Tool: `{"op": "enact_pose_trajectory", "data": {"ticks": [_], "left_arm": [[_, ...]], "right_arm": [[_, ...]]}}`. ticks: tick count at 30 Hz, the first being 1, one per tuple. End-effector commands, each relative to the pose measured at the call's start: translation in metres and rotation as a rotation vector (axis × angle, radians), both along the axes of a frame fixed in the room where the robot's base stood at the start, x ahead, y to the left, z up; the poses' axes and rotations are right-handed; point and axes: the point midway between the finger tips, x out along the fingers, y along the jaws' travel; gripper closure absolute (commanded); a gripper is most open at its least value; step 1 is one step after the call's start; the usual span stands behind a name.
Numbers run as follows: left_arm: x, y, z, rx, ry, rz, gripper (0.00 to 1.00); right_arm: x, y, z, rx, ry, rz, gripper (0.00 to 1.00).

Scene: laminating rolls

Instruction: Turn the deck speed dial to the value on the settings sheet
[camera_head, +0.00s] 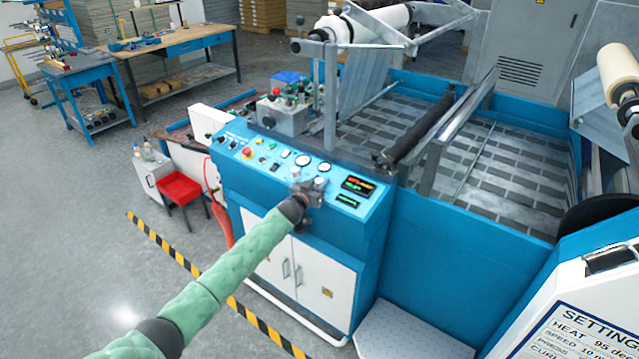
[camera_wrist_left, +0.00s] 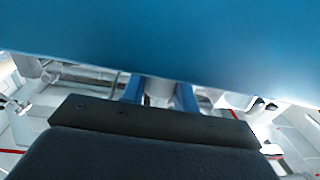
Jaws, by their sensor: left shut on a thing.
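My left gripper (camera_head: 311,190) reaches the sloped blue control panel (camera_head: 262,165) of the laminating machine and is shut on a knob at its front edge, left of the small display. The gripper hides the knob, so I take it for the deck speed dial; its pointer and scale cannot be read. In the left wrist view a blue surface (camera_wrist_left: 170,40) fills the top, and the dark gripper body covers the bottom. The settings sheet (camera_head: 590,325) is at the lower right, partly cut off; it reads "HEAT 95" and "SPEED 10", with the rest unclear. My right gripper is not in view.
A lit display (camera_head: 358,187) sits right of the gripper. Round gauges and buttons, including a red one (camera_head: 247,153), lie left of it. White cabinet doors (camera_head: 290,265) are below. A red stool (camera_head: 180,188) and striped floor tape (camera_head: 160,238) are at left.

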Motion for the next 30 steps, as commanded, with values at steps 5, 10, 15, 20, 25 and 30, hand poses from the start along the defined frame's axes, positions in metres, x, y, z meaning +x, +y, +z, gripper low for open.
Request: {"op": "enact_pose_trajectory", "data": {"ticks": [5, 10, 15, 20, 25, 30], "left_arm": [[0.001, 0.002, 0.001, 0.013, -0.008, -0.048, 0.93], [0.002, 0.002, 0.000, 0.028, -0.020, -0.129, 0.93], [0.002, 0.003, 0.000, 0.048, -0.033, -0.227, 0.93], [0.002, 0.002, -0.002, 0.062, -0.044, -0.319, 0.93], [0.001, 0.001, -0.002, 0.076, -0.055, -0.405, 0.93], [0.001, 0.001, -0.001, 0.088, -0.064, -0.471, 0.93]], "right_arm": [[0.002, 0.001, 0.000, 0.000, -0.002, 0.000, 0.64], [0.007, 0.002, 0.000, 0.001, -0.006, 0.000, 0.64], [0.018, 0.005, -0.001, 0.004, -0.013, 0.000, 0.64], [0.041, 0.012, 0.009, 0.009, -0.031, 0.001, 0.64], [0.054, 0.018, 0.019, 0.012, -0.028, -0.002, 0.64], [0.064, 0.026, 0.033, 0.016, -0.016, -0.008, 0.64]]}}
